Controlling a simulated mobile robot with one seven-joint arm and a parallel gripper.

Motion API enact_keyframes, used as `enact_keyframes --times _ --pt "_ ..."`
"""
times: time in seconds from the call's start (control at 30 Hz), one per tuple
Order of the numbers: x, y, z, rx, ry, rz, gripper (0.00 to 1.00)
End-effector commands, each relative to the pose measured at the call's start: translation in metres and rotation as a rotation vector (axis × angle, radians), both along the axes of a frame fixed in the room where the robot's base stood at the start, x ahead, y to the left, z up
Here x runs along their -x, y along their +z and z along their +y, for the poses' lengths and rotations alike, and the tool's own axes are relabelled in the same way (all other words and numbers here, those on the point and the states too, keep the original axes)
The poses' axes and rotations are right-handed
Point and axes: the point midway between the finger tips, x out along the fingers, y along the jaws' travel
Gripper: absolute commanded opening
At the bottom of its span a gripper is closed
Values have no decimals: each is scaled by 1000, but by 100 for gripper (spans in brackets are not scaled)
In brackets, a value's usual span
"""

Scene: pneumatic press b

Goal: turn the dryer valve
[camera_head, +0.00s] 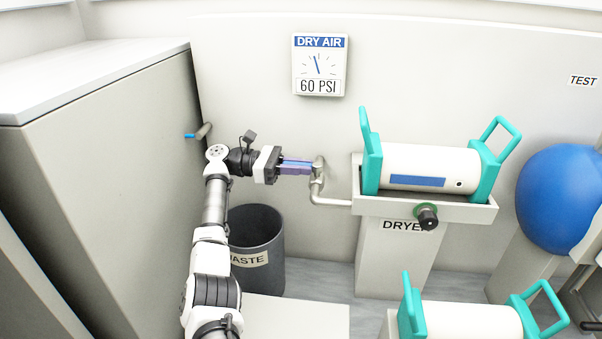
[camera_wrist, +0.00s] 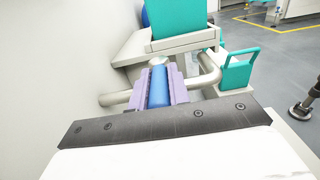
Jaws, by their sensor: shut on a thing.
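The dryer valve's blue handle (camera_wrist: 158,87) lies between the purple fingers of my gripper (camera_wrist: 159,86) in the wrist view. In the head view my gripper (camera_head: 297,167) reaches right to the valve, with its fingers around the handle. The handle is mostly hidden there by the fingers. The valve body (camera_head: 317,168) sits on a grey pipe (camera_head: 330,201) that bends toward the dryer (camera_head: 396,257). A white cylinder with teal end handles (camera_head: 430,168) rests in the dryer's tray.
A gauge sign (camera_head: 320,65) reading DRY AIR, 60 PSI hangs on the wall above. A second blue-handled valve (camera_head: 198,132) is at left by the big cabinet (camera_head: 100,75). A waste bin (camera_head: 255,228) stands below my arm. A blue ball (camera_head: 560,195) is at right.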

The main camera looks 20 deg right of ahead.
Motion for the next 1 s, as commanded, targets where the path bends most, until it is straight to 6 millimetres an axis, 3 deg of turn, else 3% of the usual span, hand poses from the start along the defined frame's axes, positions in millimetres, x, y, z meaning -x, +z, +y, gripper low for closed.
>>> enact_keyframes --times 0.37,0.4,0.53,0.83,1.0 --pt "1 0 -1 1 -5 0 0" --pt "1 0 -1 1 -5 -1 22" --pt "0 0 -1 0 -5 -1 39" --pt "0 2 0 0 -3 -1 40" --pt "0 20 0 1 -3 -4 40"
